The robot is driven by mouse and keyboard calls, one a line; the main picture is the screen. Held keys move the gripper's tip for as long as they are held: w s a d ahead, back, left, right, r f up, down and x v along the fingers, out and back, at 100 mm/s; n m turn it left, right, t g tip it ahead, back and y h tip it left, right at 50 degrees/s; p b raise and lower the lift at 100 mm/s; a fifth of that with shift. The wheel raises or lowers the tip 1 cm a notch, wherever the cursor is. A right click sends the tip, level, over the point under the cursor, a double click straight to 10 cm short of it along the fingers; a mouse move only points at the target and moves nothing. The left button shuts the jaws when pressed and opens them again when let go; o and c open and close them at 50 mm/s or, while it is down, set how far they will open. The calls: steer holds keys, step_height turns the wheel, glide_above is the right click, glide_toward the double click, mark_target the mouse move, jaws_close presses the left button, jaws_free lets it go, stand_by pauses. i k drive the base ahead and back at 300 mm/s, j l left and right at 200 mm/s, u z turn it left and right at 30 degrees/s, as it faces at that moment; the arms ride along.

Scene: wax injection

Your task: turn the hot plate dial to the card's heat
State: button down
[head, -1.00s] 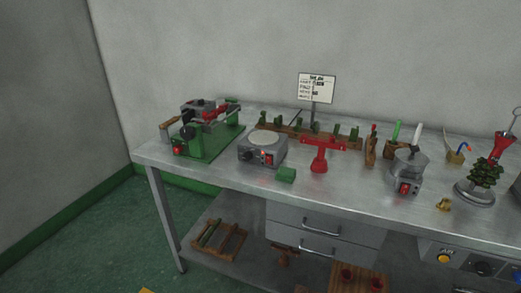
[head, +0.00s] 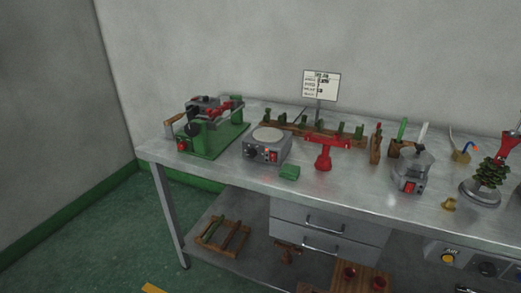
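The hot plate (head: 266,146) is a grey box with a round pale top, standing on the metal bench left of centre. Its dark dial (head: 251,152) is on the front face at the left, beside a red switch (head: 272,156). The dial's setting is too small to read. The card (head: 320,86) stands on a post behind the hot plate. It has several lines of dark print, too small to read. My gripper is not in this view.
A green machine (head: 212,133) stands left of the hot plate. A green block (head: 289,172) lies at its front right, and a red stand (head: 324,151) is to the right. A grey pot (head: 409,170) and a wax tree (head: 488,175) stand further right. Drawers (head: 324,224) are below the bench top.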

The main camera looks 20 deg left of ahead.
mark_target(252, 153)
steer(key=j+u, duration=0.1)
steer(key=u, duration=0.25)
steer(key=i+j+u, duration=0.1)
steer(key=u, duration=0.25)
steer(key=i+u, duration=0.1)
steer(key=u, duration=0.25)
